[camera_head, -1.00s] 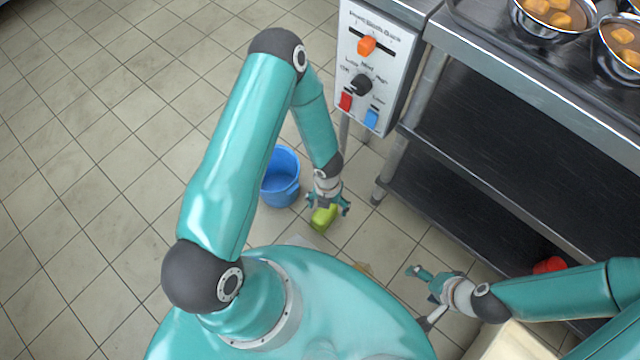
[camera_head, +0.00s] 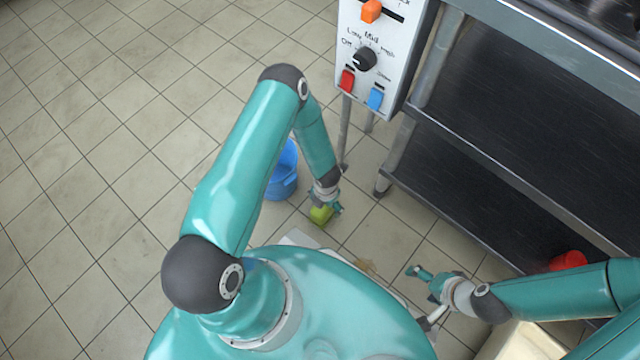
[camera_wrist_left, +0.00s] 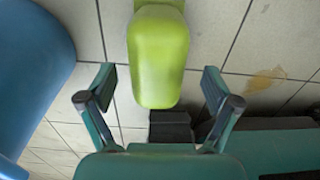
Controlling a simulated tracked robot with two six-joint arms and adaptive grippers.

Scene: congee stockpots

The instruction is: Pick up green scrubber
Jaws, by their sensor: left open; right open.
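The green scrubber (camera_head: 320,214) is low near the floor, just below my left gripper (camera_head: 327,205) in the head view. In the left wrist view the scrubber (camera_wrist_left: 158,62) is a bright green rounded block at the top middle. My left gripper (camera_wrist_left: 158,95) is open there, one finger on either side of the scrubber's near end, with gaps on both sides. The scrubber's far end runs out of that view.
A blue bucket (camera_head: 284,173) stands beside my left gripper and fills the left of the wrist view (camera_wrist_left: 30,75). A metal shelf unit (camera_head: 500,171) with a control panel (camera_head: 375,55) stands to the right. A brownish stain (camera_wrist_left: 265,80) marks the tiles. Floor on the left is clear.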

